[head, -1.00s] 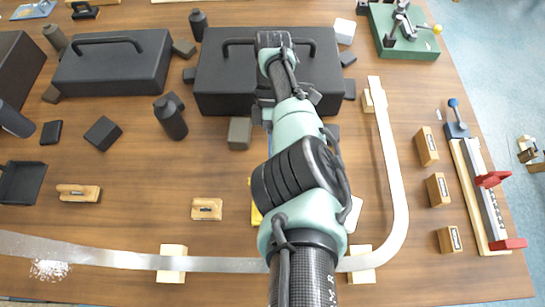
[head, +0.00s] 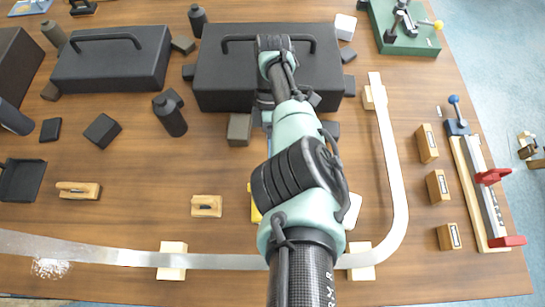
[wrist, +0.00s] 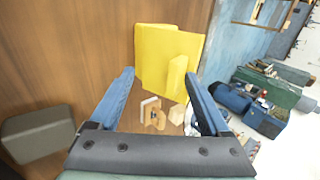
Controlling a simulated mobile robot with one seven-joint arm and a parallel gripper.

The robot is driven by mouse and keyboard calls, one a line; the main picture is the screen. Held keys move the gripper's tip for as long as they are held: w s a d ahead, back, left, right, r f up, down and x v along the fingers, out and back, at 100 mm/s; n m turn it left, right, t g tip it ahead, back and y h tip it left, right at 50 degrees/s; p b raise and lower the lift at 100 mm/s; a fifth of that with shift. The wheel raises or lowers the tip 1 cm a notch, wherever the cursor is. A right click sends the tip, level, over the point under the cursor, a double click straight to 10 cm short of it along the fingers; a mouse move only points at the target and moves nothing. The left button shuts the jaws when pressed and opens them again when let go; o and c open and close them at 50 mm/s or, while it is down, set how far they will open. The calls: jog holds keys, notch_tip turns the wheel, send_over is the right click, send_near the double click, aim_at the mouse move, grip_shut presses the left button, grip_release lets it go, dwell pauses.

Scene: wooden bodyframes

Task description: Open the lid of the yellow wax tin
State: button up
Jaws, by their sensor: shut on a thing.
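The yellow wax tin (wrist: 158,52) shows in the wrist view as a bright yellow body with a narrower yellow part in front, between and just past my fingertips. I cannot tell which part is the lid or how far it stands open. My gripper (wrist: 160,76) has its two blue fingers apart around the yellow, closed on it; the exact contact is not clear. In the head view only a thin yellow strip of the tin (head: 254,208) shows left of my arm. My arm hides the rest of it and my gripper.
A black toolbox (head: 215,80) stands behind the arm. A metal strip (head: 398,190) curves around the right and front on wooden blocks. A small wooden block (head: 206,206) lies left of the tin. Wooden blocks (head: 437,187) and a red-handled clamp (head: 480,190) are at right.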

notch_tip(320, 180, up, 10)
jog(key=p, duration=1)
jog(key=shift+f, duration=0.1)
